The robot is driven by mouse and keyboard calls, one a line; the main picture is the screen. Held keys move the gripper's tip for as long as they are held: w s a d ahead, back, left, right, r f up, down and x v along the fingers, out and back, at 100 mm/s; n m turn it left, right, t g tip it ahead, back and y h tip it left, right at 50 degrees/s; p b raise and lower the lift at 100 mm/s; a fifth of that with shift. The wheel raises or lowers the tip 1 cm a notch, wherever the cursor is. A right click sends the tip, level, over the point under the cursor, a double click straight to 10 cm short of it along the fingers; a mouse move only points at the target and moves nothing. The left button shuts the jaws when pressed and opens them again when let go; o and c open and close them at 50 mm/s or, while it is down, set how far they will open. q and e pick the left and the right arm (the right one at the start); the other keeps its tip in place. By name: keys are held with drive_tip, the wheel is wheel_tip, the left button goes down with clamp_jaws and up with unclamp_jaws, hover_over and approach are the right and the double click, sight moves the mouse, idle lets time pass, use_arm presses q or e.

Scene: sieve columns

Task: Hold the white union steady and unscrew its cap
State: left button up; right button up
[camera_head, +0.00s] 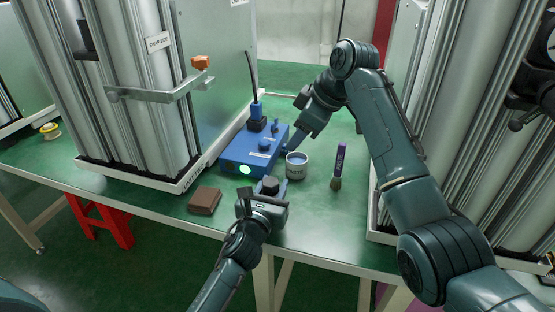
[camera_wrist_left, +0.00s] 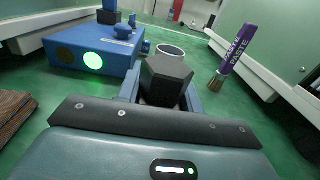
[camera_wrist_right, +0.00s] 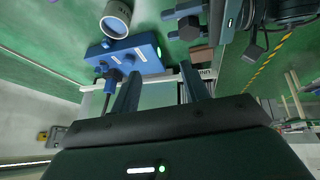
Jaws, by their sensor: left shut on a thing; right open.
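My left gripper (camera_head: 267,195) is shut on a dark grey hexagonal piece (camera_wrist_left: 166,80), low over the front of the green table. The piece also shows as a small dark block in the head view (camera_head: 270,184). It may be the union's cap, but I cannot tell; no white union body shows, and the fingers and gripper hide what is below. My right gripper (camera_head: 292,144) reaches down from behind, over the right side of the blue box. In the right wrist view its two fingers (camera_wrist_right: 162,72) are apart with nothing between them. It is apart from the hexagonal piece.
The blue box (camera_head: 250,155) with a green light and a cable stands behind my left gripper. A paste pot (camera_head: 297,170) and purple-handled brush (camera_head: 339,165) stand to its right, a brown block (camera_head: 204,201) to the left.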

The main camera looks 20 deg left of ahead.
drive_tip(key=w+r+t, duration=1.2)
drive_tip(key=r+t, duration=0.1)
drive_tip(key=r, duration=0.3)
drive_tip(key=s+a+r+n+g+y, duration=0.1)
drive_tip(key=s+a+r+n+y, duration=0.9)
drive_tip(key=r+n+y, duration=0.4)
drive_tip(key=s+a+f+n+g+y, duration=0.1)
drive_tip(key=s+a+f+n+g, duration=0.4)
drive_tip(key=n+g, duration=0.45)
drive_tip(key=n+g+h, duration=0.3)
drive_tip(key=n+h, duration=0.4)
drive_tip(key=h, duration=1.1)
approach(271, 182)
drive_tip(key=shift+m, duration=0.25)
drive_tip(key=x, duration=0.8)
drive_tip(key=shift+w+a+f, duration=0.1)
drive_tip(key=shift+a+f, duration=0.05)
drive_tip(key=shift+f, duration=0.2)
